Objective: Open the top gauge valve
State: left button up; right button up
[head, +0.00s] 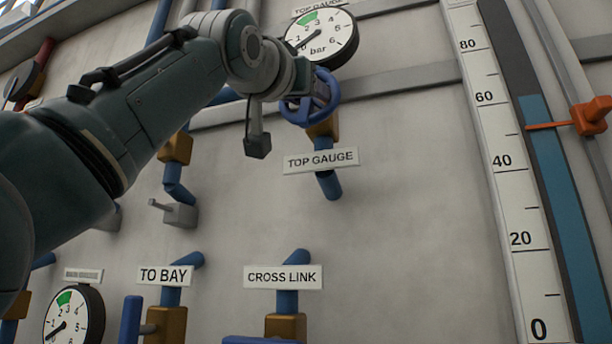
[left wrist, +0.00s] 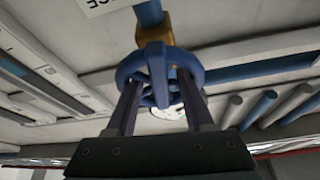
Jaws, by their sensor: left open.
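The top gauge valve is a blue handwheel (head: 311,105) on a brass body (head: 324,128), just above the TOP GAUGE label (head: 320,160). My left gripper (head: 301,88) is at the wheel, partly hidden by my wrist in the head view. In the left wrist view, the blue wheel (left wrist: 158,66) lies between the two dark fingers of my left gripper (left wrist: 160,92). The fingers are apart and reach up to the wheel's rim and spokes; I cannot tell whether they touch it. The top gauge (head: 320,38) has its needle toward the low end. My right gripper is not in view.
A tall level scale (head: 510,170) with a blue column and an orange pointer (head: 590,115) stands at right. Below are the TO BAY label (head: 165,275), the CROSS LINK label (head: 283,276) and another gauge (head: 73,318). A grey lever (head: 178,213) juts out near my arm.

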pick_arm(q)
jog(key=b+v, duration=0.6)
jog(key=v, duration=0.3)
jog(key=shift+s+f+b, duration=0.15)
jog(key=shift+s+b, duration=0.15)
jog(key=shift+b, duration=0.05)
jog(key=shift+a+f, duration=0.1)
jog(key=shift+a, duration=0.05)
